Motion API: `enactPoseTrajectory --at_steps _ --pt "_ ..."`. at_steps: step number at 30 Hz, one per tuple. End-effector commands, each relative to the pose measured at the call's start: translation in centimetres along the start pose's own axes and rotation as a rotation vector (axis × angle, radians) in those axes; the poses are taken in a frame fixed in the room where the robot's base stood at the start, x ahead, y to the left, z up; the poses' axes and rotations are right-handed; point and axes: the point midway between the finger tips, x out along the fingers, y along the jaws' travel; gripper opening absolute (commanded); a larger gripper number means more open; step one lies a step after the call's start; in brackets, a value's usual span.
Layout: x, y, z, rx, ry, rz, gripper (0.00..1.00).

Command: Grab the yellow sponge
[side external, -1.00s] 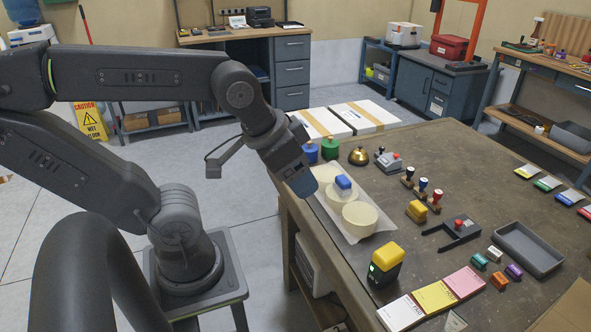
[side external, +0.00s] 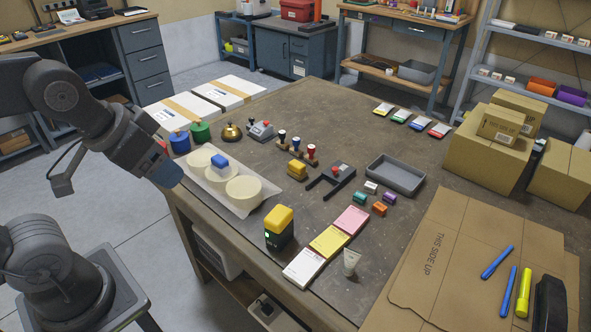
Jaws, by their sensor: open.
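Three pale yellow round pads lie in a row on a white sheet (side external: 215,185) near the table's left edge: the far pad (side external: 199,158), the middle pad (side external: 219,174) and the near pad (side external: 244,190). A small blue block (side external: 219,161) sits on the middle pad. A yellow-topped black block (side external: 279,229) with a green light and a smaller yellow block (side external: 296,169) stand to the right. I cannot tell which of these is the yellow sponge. My gripper (side external: 168,173) is open, close to the left of the sheet; its fingers are hard to make out.
Blue (side external: 180,143) and green (side external: 200,132) canisters and a bell (side external: 231,132) stand behind the pads. Stamps (side external: 309,152), a black holder (side external: 331,181) and a grey tray (side external: 395,174) are farther right. Coloured cards (side external: 328,241) lie in front. The table's middle back is clear.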

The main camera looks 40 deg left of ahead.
Motion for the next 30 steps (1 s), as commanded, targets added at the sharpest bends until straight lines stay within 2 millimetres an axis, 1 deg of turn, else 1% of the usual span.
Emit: enactPoseTrajectory --at_steps 14,15,23,26,29,30 --pt "0.0 0.0 0.0 0.000 0.000 0.000 0.67" --pt "0.0 0.0 0.0 0.000 0.000 0.000 0.64" --pt "-0.1 0.0 -0.3 0.007 -0.002 0.000 0.64" --pt "-0.3 -0.1 -1.8 0.045 -0.015 -0.002 0.64" --pt "-0.5 -0.3 -4.8 0.127 -0.044 -0.003 0.64" --pt "-0.4 -0.5 -6.3 0.171 -0.060 -0.002 0.64"
